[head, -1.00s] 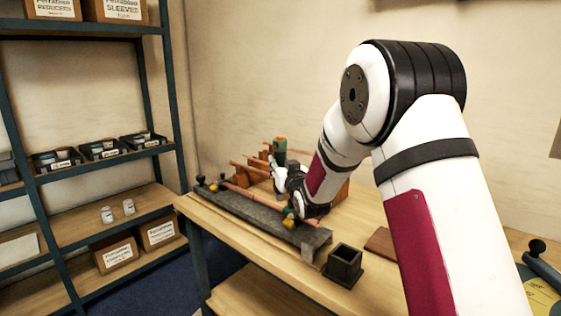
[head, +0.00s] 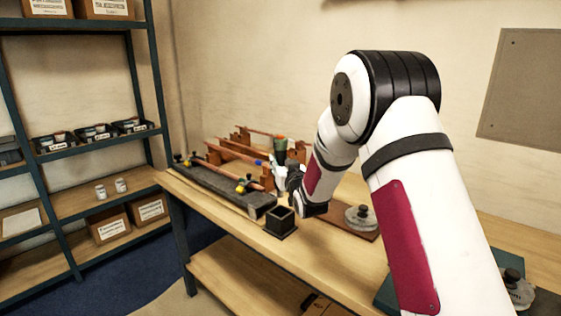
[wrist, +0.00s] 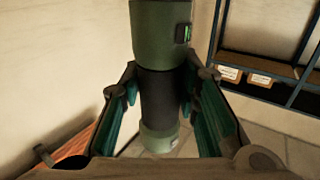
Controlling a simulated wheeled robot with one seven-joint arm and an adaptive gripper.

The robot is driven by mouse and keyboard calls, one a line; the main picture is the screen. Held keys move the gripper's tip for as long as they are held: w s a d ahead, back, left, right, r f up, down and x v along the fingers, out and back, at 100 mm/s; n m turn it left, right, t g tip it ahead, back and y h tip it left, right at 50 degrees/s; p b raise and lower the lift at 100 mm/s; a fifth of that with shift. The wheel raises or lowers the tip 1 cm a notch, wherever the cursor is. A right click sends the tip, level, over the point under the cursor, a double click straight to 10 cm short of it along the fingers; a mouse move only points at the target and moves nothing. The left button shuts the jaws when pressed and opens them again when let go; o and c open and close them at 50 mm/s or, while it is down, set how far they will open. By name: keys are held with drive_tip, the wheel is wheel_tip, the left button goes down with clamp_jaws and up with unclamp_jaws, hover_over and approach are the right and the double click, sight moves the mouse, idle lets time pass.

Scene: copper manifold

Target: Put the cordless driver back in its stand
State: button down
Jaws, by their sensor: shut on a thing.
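The cordless driver (head: 280,147) is green with an orange end and shows above my gripper in the head view. In the wrist view the driver (wrist: 160,100) has green ends and a dark middle, upright between the fingers. My gripper (wrist: 161,92) is shut on that dark middle. In the head view my gripper (head: 279,168) is over the workbench, behind and above a black square open-topped holder (head: 281,223), which looks like the stand. The holder looks empty and stands at the bench's front edge. The driver's lower end is hidden in the head view.
A dark slab (head: 215,185) with copper pipe and coloured valves lies left of the holder. Wooden racks (head: 240,150) with pipes stand behind it. A brown board (head: 345,222) with a round metal object (head: 361,216) lies to the right. Shelving (head: 160,80) stands at left.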

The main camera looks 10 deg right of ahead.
drive_tip(key=b, duration=0.2)
hover_over(281, 197)
drive_tip(key=w, duration=0.1)
drive_tip(key=shift+f, duration=2.8)
drive_tip(key=shift+f+b, duration=1.7)
drive_tip(key=shift+f, duration=1.4)
drive_tip(key=c, duration=1.2)
unclamp_jaws()
drive_tip(key=shift+o, duration=0.4)
drive_tip(key=shift+f, duration=0.15)
drive_tip(key=s, duration=1.2)
drive_tip(key=shift+d, duration=0.4)
